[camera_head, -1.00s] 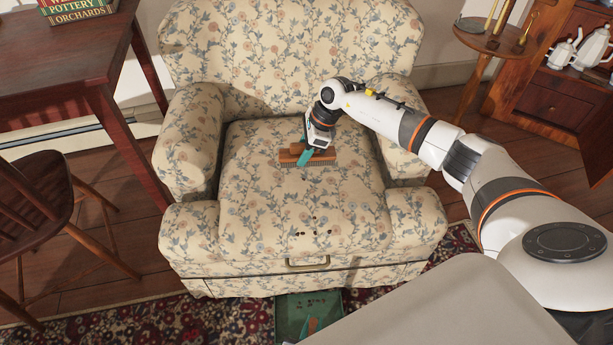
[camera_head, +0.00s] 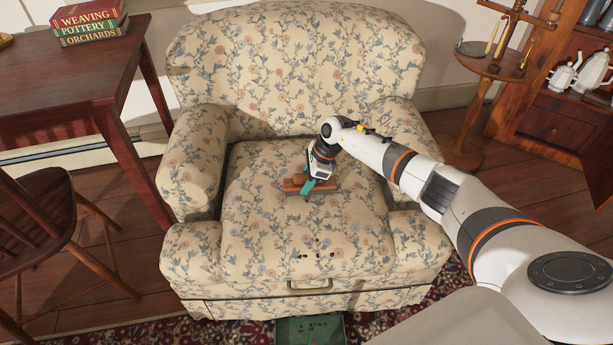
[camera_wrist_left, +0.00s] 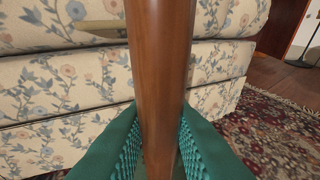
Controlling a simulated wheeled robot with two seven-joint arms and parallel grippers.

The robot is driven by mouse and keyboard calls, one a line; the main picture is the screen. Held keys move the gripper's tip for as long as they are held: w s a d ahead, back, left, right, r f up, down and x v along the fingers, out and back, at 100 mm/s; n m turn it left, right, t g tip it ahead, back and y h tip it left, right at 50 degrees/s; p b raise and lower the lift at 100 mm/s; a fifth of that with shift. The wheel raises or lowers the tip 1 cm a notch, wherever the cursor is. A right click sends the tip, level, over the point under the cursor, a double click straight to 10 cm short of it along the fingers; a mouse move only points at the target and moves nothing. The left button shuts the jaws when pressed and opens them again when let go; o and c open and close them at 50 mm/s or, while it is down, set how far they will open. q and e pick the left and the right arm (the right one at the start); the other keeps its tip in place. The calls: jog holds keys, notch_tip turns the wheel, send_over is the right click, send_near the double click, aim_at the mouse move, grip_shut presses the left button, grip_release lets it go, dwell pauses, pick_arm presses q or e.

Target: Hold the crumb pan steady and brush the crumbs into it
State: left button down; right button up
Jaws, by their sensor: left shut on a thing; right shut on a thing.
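The brush (camera_head: 324,187), with a wooden back and bristles, is on the armchair's seat cushion. My right gripper (camera_head: 308,187) is shut on it, its teal fingers partly covering it. Dark crumbs (camera_head: 326,242) lie scattered on the cushion near its front edge, in front of the brush. The green crumb pan (camera_head: 285,331) is low in front of the armchair, cut off by the bottom of the head view, with dark crumbs in it. In the left wrist view, my left gripper (camera_wrist_left: 160,145) is shut on an upright wooden handle (camera_wrist_left: 160,65); the pan itself is mostly hidden there.
The floral armchair (camera_head: 245,255) has padded arms on both sides of the seat and a handle (camera_head: 310,285) low on its front. A desk with books (camera_head: 88,24) and a wooden chair (camera_head: 40,215) stand left. A small round table (camera_head: 490,62) and a cabinet stand right.

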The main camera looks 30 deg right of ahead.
jog(key=shift+f, duration=0.35)
dwell(0.6)
